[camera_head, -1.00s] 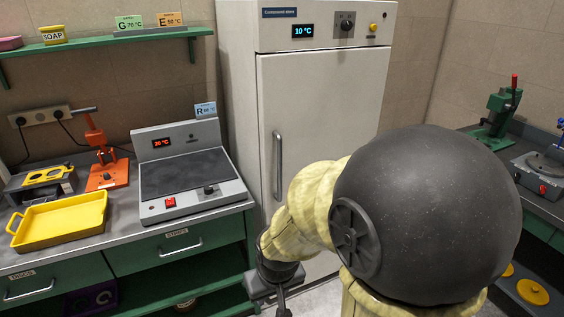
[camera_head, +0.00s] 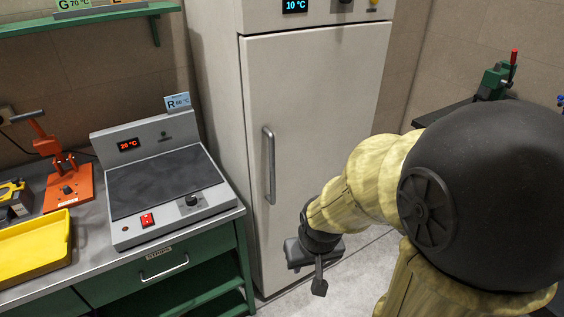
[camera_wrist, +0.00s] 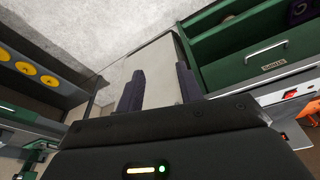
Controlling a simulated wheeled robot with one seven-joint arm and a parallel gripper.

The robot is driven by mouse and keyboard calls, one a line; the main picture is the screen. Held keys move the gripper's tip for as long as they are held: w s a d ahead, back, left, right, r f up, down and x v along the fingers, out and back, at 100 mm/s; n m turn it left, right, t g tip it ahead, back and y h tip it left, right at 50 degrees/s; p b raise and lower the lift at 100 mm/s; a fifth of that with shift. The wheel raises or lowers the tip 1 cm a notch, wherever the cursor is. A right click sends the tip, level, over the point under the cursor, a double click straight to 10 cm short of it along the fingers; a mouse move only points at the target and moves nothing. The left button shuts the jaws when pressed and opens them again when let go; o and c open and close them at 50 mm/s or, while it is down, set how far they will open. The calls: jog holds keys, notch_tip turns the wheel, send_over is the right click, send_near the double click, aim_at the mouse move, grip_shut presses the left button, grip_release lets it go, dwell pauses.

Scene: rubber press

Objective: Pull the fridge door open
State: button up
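The white fridge (camera_head: 305,110) stands upright in the middle of the head view with its door shut. Its vertical grey handle (camera_head: 269,165) is on the left side of the door. My gripper (camera_head: 318,285) is low in front of the door, below and to the right of the handle, apart from it. In the wrist view the two dark fingers (camera_wrist: 158,90) stand apart with nothing between them. The pale fridge door (camera_wrist: 158,65) shows beyond them, and the handle cannot be made out there.
A green-fronted counter (camera_head: 160,268) stands left of the fridge, with a hot plate (camera_head: 165,185), an orange press (camera_head: 65,180) and a yellow tray (camera_head: 35,245). A dark bench (camera_head: 440,113) with a green press (camera_head: 495,78) is at right. Light floor (camera_head: 345,290) is clear before the fridge.

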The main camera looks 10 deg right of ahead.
aim_at(273, 168)
jog(key=shift+s, duration=0.15)
jog(key=w+d+f+t+y+b, duration=0.1)
jog(key=w+f+t+b, duration=0.1)
jog(key=w+t+b, duration=0.4)
jog(key=w+d+f+n+t+y+b, duration=0.1)
jog(key=w+t+b, duration=0.6)
jog(key=w, duration=1)
jog(key=shift+w+f+t, duration=0.2)
jog(key=shift+f+t, duration=0.35)
jog(key=shift+t, duration=0.55)
jog(key=shift+w, duration=0.1)
jog(key=w+p, duration=0.1)
jog(key=w, duration=0.4)
jog(key=w+a+p, duration=0.1)
jog(key=w, duration=0.5)
jog(key=w+a+p, duration=0.1)
jog(key=w, duration=0.5)
